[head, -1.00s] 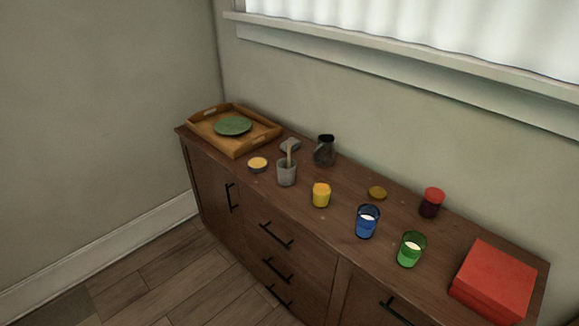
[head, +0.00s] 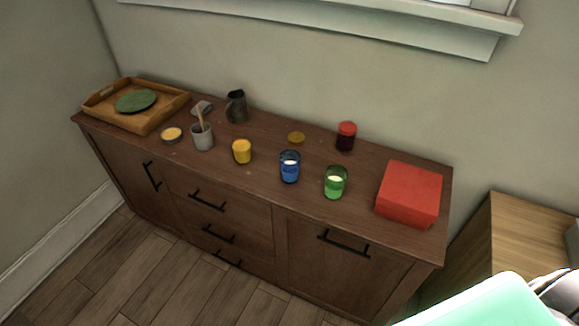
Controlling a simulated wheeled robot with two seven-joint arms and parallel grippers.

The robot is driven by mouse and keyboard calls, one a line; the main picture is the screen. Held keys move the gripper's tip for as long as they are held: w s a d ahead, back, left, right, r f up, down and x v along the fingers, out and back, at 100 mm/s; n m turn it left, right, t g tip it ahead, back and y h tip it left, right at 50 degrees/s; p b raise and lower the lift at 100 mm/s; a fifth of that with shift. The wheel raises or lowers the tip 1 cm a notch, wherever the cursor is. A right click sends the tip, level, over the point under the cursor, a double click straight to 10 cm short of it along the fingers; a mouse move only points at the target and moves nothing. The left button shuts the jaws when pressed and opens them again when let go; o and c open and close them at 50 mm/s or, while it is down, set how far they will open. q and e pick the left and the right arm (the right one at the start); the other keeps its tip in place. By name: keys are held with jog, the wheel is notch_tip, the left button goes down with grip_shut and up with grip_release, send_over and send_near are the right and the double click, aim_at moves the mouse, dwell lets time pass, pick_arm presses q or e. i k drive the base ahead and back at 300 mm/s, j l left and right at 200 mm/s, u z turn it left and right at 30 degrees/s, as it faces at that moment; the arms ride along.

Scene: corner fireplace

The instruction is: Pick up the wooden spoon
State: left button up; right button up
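The wooden spoon (head: 200,116) stands in a grey cup (head: 203,138) on the dark wooden sideboard (head: 260,192), left of its middle. Its handle sticks up above the rim and leans slightly. The lower part of the spoon is hidden inside the cup. Neither of my grippers is in view.
Around the cup are a candle tin (head: 172,134), a dark pitcher (head: 237,107) and a yellow cup (head: 242,152). Blue (head: 290,170) and green glasses (head: 335,184), a red-lidded jar (head: 346,137) and a red box (head: 409,193) stand further right. A tray (head: 147,122) holds a green plate (head: 136,101).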

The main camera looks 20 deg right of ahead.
aim_at(198, 107)
jog(key=i+j, duration=0.4)
jog(key=i, duration=0.15)
jog(key=i+j+z, duration=0.3)
jog(key=z, duration=0.15)
jog(key=i+j+z, duration=0.3)
jog(key=j+z, duration=0.15)
jog(key=z, duration=0.35)
